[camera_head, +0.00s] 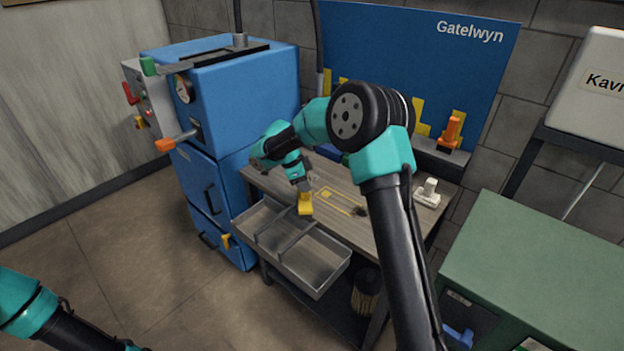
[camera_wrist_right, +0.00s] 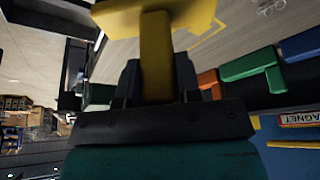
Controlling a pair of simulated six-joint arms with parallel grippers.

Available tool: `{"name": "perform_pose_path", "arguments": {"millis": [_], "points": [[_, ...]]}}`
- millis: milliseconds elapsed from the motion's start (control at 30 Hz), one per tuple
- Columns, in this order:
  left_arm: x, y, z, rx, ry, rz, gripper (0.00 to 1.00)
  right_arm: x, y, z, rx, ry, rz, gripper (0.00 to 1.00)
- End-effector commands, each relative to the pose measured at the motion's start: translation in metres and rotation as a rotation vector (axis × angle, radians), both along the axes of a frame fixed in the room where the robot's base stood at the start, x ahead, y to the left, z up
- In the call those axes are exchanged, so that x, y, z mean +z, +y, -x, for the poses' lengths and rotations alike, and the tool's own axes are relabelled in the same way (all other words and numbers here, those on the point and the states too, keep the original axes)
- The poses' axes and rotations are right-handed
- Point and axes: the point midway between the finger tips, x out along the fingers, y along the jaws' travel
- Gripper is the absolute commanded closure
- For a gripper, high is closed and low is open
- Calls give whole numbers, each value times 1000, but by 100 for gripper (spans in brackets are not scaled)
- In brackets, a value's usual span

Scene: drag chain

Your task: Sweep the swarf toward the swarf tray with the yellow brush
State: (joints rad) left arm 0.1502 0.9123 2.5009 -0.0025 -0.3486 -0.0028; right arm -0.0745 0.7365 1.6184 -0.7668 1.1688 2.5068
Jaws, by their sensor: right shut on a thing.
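The yellow brush (camera_head: 305,206) is at the bench's front edge, by the metal tray, in the head view. My right gripper (camera_head: 301,186) is shut on its handle. In the right wrist view, the brush's yellow handle (camera_wrist_right: 155,52) stands between my gripper's dark fingers (camera_wrist_right: 156,82). The metal swarf tray (camera_head: 318,272), with dividers, hangs along the bench's front. A small dark swarf pile (camera_head: 360,210) lies on the bench top, right of the brush. Curly shavings (camera_wrist_right: 268,6) show at the wrist view's top edge. My left arm shows at lower left; its gripper is outside the frame.
The wooden bench (camera_head: 345,190) has yellow markings. A white fixture (camera_head: 428,194) sits at its right end. A blue machine (camera_head: 235,105) stands to the left, with a green-topped cabinet (camera_head: 540,245) to the right. Orange (camera_wrist_right: 209,82) and green (camera_wrist_right: 250,65) items show in the wrist view.

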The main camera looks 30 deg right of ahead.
Motion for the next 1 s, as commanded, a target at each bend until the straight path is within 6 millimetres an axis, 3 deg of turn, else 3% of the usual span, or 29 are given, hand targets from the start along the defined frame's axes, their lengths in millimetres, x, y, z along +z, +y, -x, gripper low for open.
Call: {"name": "perform_pose_path", "arguments": {"millis": [100, 167, 233, 1000], "points": [[0, 0, 0, 0, 0, 0, 57, 0, 13, 4, 4, 0, 0, 90], [0, 0, 0, 0, 0, 0, 57, 5, 11, 3, 2, -1, 1, 90], [0, 0, 0, 0, 0, 0, 57, 23, 11, 3, 2, -5, 0, 90], [0, 0, 0, 0, 0, 0, 57, 80, 5, 6, -5, 0, 0, 90]]}}
